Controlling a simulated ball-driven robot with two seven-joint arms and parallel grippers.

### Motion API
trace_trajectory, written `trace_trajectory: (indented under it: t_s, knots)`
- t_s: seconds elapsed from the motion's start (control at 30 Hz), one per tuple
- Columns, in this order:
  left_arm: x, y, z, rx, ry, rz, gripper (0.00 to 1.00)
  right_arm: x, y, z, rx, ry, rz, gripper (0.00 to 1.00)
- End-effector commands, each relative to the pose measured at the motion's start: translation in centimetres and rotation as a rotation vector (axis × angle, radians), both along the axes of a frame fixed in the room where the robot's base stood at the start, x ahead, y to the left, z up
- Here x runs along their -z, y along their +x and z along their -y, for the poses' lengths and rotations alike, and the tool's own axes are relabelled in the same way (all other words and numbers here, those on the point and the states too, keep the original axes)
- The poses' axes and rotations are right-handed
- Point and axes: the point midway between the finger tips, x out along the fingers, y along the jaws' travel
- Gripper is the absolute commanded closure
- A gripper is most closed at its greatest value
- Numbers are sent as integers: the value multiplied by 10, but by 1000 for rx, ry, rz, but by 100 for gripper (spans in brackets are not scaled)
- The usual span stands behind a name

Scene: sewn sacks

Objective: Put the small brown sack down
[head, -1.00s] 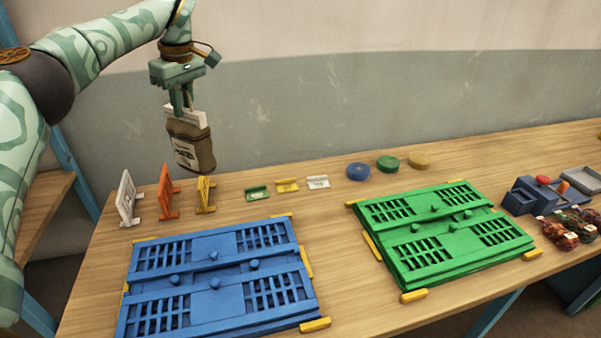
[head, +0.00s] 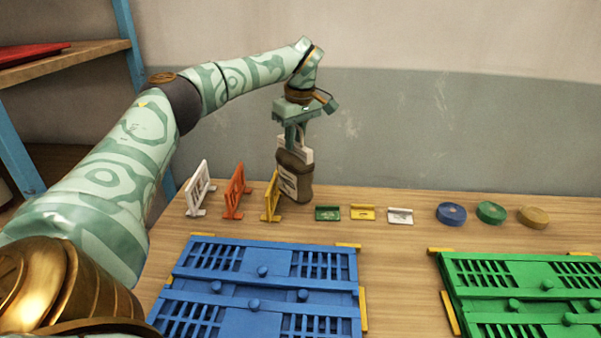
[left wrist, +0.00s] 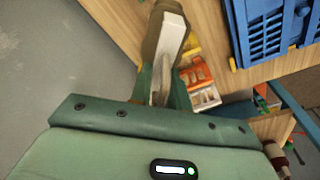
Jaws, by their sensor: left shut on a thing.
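The small brown sack (head: 296,180) hangs upright from my left gripper (head: 297,140), with a pale label on its side and a white top. The gripper is shut on the sack's top. The sack is beside the yellow stand (head: 271,198), near the table's back edge. I cannot tell whether its bottom touches the table. In the left wrist view the sack (left wrist: 158,38) shows edge-on between the fingers (left wrist: 162,88). My right gripper is not in view.
White (head: 199,188) and orange (head: 236,192) stands are on the left. Small green (head: 327,213), yellow (head: 362,212) and white (head: 400,216) holders lie right of the sack, then round discs (head: 451,213). Blue (head: 255,285) and green (head: 530,290) slotted panels lie in front. Bare wood lies between panels.

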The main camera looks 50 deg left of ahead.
Motion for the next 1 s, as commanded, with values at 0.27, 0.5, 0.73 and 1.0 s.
trace_trajectory:
  t_s: [0.27, 0.5, 0.73, 1.0]
  knots:
    - [29, 0, 0, 1, 0, 4, 100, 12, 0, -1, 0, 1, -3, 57]
    - [67, 0, 0, 1, -1, 0, 100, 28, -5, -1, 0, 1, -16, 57]
    - [70, 0, 0, 0, 0, 4, 100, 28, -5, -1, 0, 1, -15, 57]
    - [71, 0, 0, 0, 0, 2, 60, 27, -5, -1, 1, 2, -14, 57]
